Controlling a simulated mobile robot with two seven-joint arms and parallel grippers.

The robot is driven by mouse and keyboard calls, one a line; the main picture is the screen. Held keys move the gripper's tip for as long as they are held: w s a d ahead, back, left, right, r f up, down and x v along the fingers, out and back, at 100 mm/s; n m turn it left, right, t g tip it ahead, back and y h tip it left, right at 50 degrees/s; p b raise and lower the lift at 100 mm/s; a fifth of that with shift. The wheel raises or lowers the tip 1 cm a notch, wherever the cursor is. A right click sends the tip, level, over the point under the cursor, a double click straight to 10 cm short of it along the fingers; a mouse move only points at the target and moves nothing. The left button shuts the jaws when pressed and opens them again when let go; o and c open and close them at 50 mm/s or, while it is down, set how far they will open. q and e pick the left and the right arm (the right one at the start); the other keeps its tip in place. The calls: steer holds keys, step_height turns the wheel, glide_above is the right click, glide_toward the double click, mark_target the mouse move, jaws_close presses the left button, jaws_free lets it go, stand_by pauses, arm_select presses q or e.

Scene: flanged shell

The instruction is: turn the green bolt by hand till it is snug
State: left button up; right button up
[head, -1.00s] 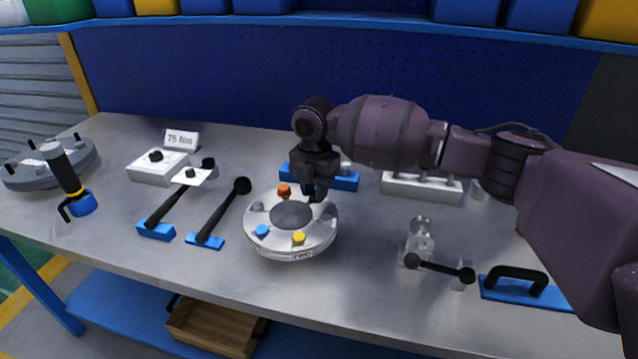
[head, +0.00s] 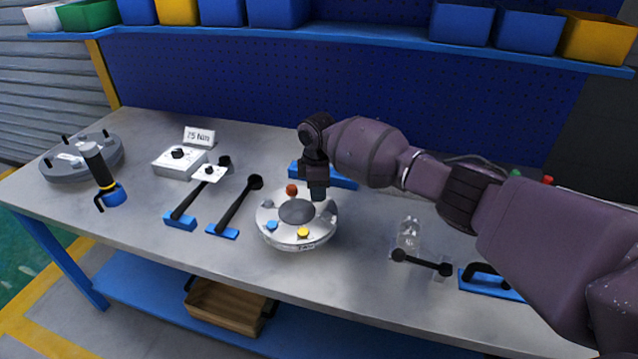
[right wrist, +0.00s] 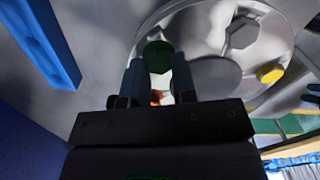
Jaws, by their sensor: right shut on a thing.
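The round metal flanged shell (head: 270,238) sits on the bench. It carries an orange bolt (head: 291,189), a blue bolt (head: 271,226) and a yellow bolt (head: 303,233). My right gripper (head: 318,194) points down over the shell's back right rim and hides the green bolt in the head view. In the right wrist view the green bolt (right wrist: 158,55) shows between the two fingertips of my right gripper (right wrist: 158,72), which is shut on it. Bolt seating cannot be seen. My left gripper is out of view.
Two black-handled tools (head: 236,205) on blue holders lie left of the shell, near a box with a "75 Nm" sign (head: 199,137). A grey flange (head: 82,165) stands far left. A clear fixture (head: 409,235) is on the right. Bare bench lies before the shell.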

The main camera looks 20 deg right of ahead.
steer(key=m+p, duration=0.1)
steer(key=r+m+p, duration=0.1)
steer(key=shift+w+m, duration=0.15)
steer(key=shift+m, duration=0.25)
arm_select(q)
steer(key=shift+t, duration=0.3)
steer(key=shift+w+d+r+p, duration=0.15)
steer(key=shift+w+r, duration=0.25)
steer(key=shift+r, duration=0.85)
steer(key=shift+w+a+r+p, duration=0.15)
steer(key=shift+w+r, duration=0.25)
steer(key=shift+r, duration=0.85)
arm_select(e)
steer(key=shift+f+m, duration=0.15)
steer(key=shift+m, duration=0.35)
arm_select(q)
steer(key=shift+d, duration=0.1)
arm_select(e)
steer(key=o, duration=0.7)
steer(key=shift+o, duration=1.1)
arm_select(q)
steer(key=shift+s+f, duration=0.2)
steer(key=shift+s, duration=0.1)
arm_select(e)
steer(key=shift+f, duration=0.15)
